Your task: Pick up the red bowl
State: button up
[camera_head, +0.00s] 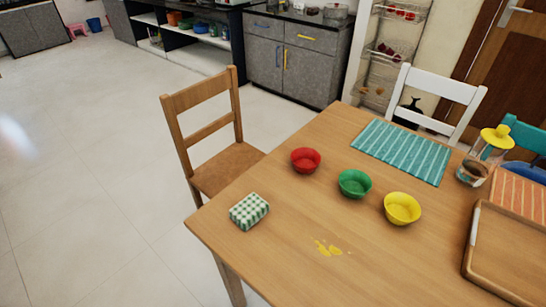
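The red bowl (305,160) stands upright on the wooden table (300,215), near the table's left edge. It looks empty. A green bowl (354,184) and a yellow bowl (402,208) stand to its right, in a slanting row with gaps between them. My gripper is not in view.
A green checked block (249,211) lies near the table's left corner. A yellow spill (328,248) is in front of the bowls. A striped teal mat (402,150) lies behind them. A wooden tray (470,240) is at right. A wooden chair (215,130) stands at the left edge.

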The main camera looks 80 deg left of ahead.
aim_at(305, 160)
jog(key=u, duration=2.15)
jog(key=k, duration=0.5)
jog(key=u, duration=1.8)
jog(key=i, duration=1.4)
jog(key=z, duration=2.3)
jog(key=i, duration=0.5)
